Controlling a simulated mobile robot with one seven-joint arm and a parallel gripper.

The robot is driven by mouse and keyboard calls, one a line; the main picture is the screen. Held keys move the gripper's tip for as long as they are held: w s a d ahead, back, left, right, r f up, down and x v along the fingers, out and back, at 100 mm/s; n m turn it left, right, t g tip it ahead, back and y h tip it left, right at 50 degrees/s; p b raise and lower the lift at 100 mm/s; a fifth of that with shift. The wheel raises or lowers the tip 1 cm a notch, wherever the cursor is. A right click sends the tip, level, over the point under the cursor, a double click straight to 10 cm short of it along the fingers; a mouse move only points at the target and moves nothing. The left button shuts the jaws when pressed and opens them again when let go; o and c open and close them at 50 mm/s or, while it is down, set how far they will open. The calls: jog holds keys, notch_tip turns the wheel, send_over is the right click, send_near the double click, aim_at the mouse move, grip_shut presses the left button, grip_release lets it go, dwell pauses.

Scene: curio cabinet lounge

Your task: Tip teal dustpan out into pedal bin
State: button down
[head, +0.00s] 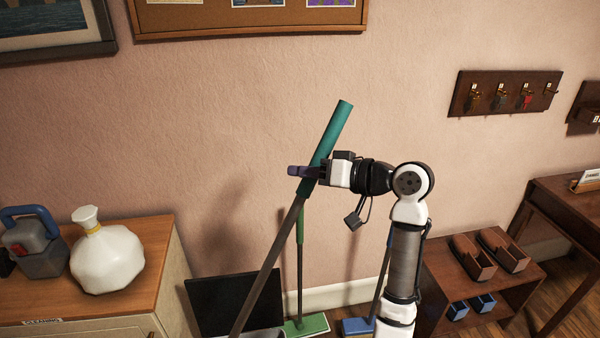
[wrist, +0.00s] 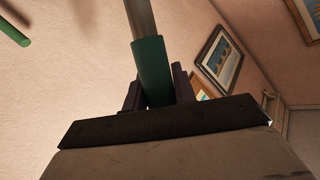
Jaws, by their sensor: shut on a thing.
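My gripper (head: 304,172) is shut on the teal grip of a long handle (head: 332,132), in front of the wall. Its grey shaft slants down to the lower left and leaves the picture. I take this as the teal dustpan's handle; its pan is out of view. In the wrist view the teal grip (wrist: 152,66) sits between the two dark fingers (wrist: 157,92). A black upright panel (head: 222,303) stands low behind the shaft, with a paler edge below; it may be the pedal bin's raised lid, but I cannot tell.
A green-headed tool (head: 306,325) and a blue-headed one (head: 357,326) stand by the wall. A low shelf (head: 520,255) is right of my arm.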

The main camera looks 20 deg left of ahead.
jog(key=w+d+f+m+b, duration=0.1)
jog(key=w+d+f, duration=0.2)
jog(key=w, duration=0.4)
jog(key=w+d+f+m+y+b, duration=0.1)
jog(key=w+d+f, duration=0.3)
jog(key=w, duration=0.3)
jog(key=shift+d+f+g, duration=0.3)
jog(key=shift+f+g, duration=0.1)
jog(key=shift+f, duration=0.05)
dwell(1.4)
jog(key=shift+w, duration=0.1)
jog(key=shift+d+r, duration=0.1)
jog(key=shift+d, duration=0.1)
dwell(1.2)
